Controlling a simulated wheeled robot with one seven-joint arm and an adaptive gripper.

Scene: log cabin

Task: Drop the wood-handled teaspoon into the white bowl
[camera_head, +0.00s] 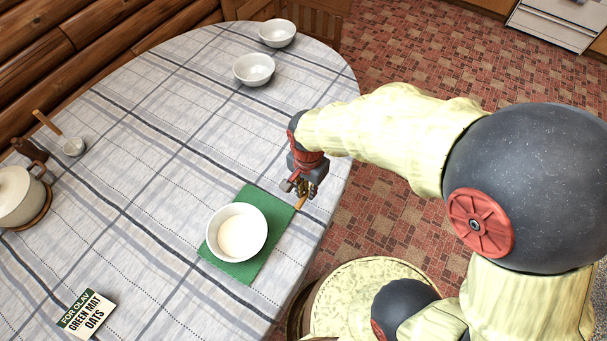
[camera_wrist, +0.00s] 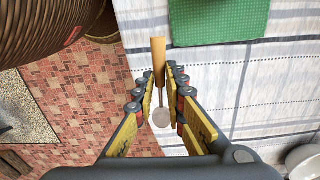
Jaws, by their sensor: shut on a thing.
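The wood-handled teaspoon (camera_wrist: 158,59) is between the fingers of my gripper (camera_wrist: 159,84), its handle toward the top of the wrist view and its metal end toward the palm. In the head view, my gripper (camera_head: 301,187) is shut on it above the table's right edge, and the handle's tip (camera_head: 301,203) shows below the fingers. A white bowl (camera_head: 221,218) with pale contents stands on the green mat (camera_head: 272,207), left of and nearer than my gripper. The mat also shows in the wrist view (camera_wrist: 220,20).
Two more white bowls (camera_head: 254,69) (camera_head: 277,33) stand at the table's far end. A small white dish (camera_head: 73,147) with a wooden-handled utensil and a lidded pot (camera_head: 18,196) are at left. A card (camera_head: 88,314) reads "FOR OLAV GREEN MAT OATS". The cloth's middle is clear.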

